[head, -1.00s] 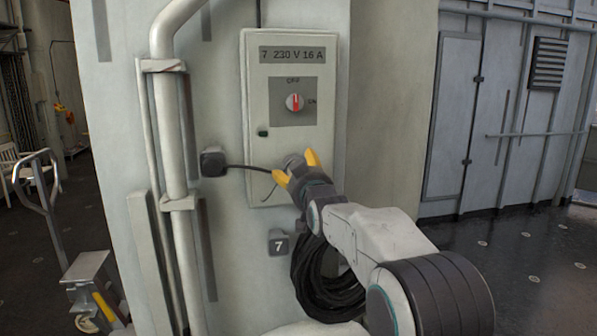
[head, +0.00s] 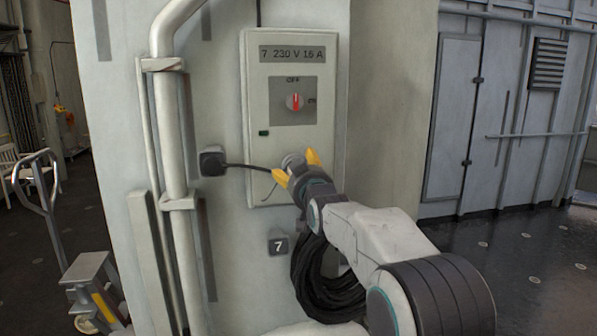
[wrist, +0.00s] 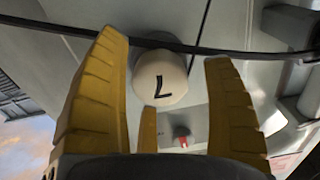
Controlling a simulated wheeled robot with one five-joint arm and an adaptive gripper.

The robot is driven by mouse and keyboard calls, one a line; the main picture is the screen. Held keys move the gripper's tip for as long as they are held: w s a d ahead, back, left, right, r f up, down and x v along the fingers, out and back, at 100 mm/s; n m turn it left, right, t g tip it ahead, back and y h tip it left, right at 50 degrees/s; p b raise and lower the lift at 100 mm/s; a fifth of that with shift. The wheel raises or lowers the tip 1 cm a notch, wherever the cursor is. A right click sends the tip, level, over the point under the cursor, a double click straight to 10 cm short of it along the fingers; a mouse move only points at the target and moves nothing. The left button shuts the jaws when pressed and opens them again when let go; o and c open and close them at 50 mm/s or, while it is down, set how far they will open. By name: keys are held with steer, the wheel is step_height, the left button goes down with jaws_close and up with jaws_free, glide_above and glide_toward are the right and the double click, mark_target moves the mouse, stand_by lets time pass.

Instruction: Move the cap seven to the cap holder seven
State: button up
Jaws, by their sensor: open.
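Cap seven is a pale round cap (wrist: 160,77) marked 7. It sits at the bottom of the grey switch box and also shows partly in the head view (head: 292,160). My gripper (head: 297,168) has its yellow fingers open. In the wrist view the fingers (wrist: 165,85) stand on either side of the cap, with visible gaps. A black cord (head: 248,167) runs from the cap area left to a dark square block (head: 213,163) on the wall. A dark plate marked 7 (head: 278,246) is below the box. I cannot tell which of these is cap holder seven.
The switch box (head: 256,100) reads 7 230 V 16 A and has a red-and-white knob (head: 295,102). A thick pipe (head: 172,130) runs up the wall at left. A black cable coil (head: 322,285) hangs below my gripper. A trolley (head: 92,285) stands at lower left.

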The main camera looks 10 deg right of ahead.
steer(key=shift+c, duration=0.2)
stand_by(0.6)
steer(key=c, duration=1.2)
steer(key=shift+b, duration=0.3)
steer(key=shift+c, duration=0.2)
steer(key=shift+s+f+b, duration=0.1)
steer(key=shift+f+b, duration=0.05)
steer(key=shift+b, duration=0.15)
steer(key=shift+s+b, duration=0.3)
steer(key=shift+s, duration=0.25)
steer(key=shift+s+b, duration=1.95)
steer(key=shift+s, duration=0.35)
